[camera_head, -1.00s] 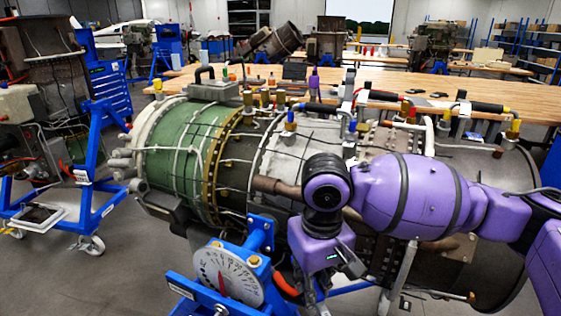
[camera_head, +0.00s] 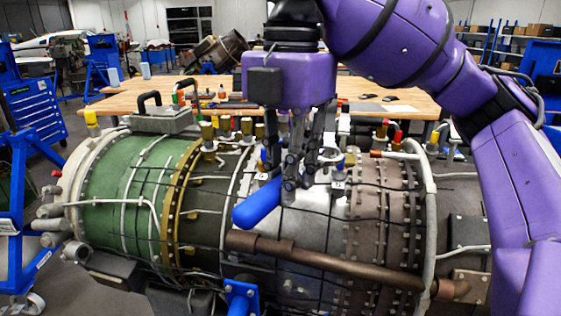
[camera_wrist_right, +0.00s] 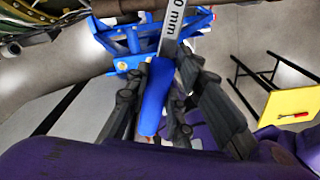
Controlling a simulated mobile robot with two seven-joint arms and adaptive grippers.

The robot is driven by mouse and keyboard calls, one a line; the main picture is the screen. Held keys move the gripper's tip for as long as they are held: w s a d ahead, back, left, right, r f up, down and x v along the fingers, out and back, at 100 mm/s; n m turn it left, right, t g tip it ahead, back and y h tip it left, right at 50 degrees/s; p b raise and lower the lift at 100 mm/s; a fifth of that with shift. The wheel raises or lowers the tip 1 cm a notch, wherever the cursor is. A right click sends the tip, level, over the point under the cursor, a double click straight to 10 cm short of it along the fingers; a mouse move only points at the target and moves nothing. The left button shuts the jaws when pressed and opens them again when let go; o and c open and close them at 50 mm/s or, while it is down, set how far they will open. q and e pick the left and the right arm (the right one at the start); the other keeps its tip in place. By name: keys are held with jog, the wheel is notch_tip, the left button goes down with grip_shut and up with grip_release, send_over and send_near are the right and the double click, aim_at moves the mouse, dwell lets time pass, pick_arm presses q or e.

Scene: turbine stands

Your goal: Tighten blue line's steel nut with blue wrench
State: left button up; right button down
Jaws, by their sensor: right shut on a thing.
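My right gripper (camera_head: 288,178) is above the top of the engine, shut on the blue wrench (camera_head: 257,205). The wrench's blue handle slants down to the left from the fingers, over the grey casing. The right wrist view shows the blue handle (camera_wrist_right: 156,95) between the dark fingers and a steel shank marked "0 mm" beyond it. The wrench's jaw end is out of sight. The steel nut cannot be made out. My left gripper is not in view.
The engine (camera_head: 130,190) fills the front, with thin pipes, several coloured fittings and a brown pipe (camera_head: 330,263) along its side. A wooden table (camera_head: 130,98) stands behind it. A blue tool cabinet (camera_head: 35,110) is at left.

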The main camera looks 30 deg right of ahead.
jog(key=shift+s+f, duration=0.2)
jog(key=f, duration=0.5)
jog(key=shift+w+d+f, duration=0.15)
jog(key=shift+d, duration=0.1)
jog(key=shift+w+d+f, duration=0.25)
jog(key=shift+w+d, duration=0.15)
jog(key=shift+d, duration=0.2)
jog(key=shift+w+d+f, duration=0.15)
jog(key=shift+w+d, duration=0.35)
jog(key=shift+d, duration=0.35)
